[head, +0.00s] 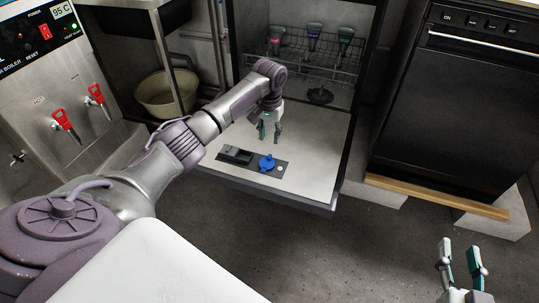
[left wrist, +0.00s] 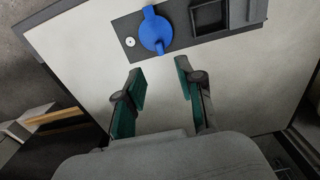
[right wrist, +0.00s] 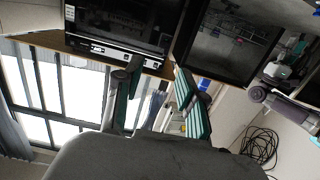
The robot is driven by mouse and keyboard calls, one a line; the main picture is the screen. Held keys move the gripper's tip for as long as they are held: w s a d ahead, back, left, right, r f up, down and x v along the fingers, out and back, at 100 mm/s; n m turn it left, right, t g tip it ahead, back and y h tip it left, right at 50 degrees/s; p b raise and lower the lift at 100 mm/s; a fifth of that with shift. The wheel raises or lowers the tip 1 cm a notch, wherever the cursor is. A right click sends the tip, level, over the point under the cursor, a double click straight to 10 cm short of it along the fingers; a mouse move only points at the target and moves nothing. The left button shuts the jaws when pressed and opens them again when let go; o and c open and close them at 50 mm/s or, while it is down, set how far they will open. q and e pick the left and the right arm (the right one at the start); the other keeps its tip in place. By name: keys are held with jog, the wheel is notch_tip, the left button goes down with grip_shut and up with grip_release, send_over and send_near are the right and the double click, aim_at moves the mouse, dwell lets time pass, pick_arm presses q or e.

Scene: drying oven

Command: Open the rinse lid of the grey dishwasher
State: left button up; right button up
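The grey dishwasher's door (head: 318,172) is folded down flat. On its inner face is a dark dispenser plate (head: 251,163) with a blue round cap with a raised grip, the rinse lid (head: 267,163). The lid sits in the plate and also shows in the left wrist view (left wrist: 156,32). My left gripper (head: 270,136) is above the door, near the lid but apart from it. Its fingers are spread and empty in the left wrist view (left wrist: 160,76). My right gripper (head: 463,254) is open and empty at the lower right, far from the dishwasher.
The plate also carries an open dark compartment with a flap (left wrist: 212,16) and a small white dot. A black closed dishwasher (head: 448,105) is at right, a boiler with red taps (head: 65,123) at left. The floor in front is clear.

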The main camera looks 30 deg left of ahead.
pick_arm(q)
jog(key=b, duration=0.2)
send_over(270, 156)
notch_tip(270, 156, down, 5)
jog(key=shift+s+r, duration=0.1)
notch_tip(270, 156, down, 3)
jog(key=shift+f+b, duration=0.2)
jog(key=shift+b, duration=0.35)
jog(key=shift+f, duration=0.15)
pick_arm(e)
jog(key=s+r+t+y, duration=0.3)
jog(key=r+t, duration=0.6)
jog(key=r, duration=0.4)
jog(key=shift+s+a, duration=0.45)
jog(key=shift+s, duration=0.1)
jog(key=shift+r, duration=0.1)
pick_arm(q)
grip_shut()
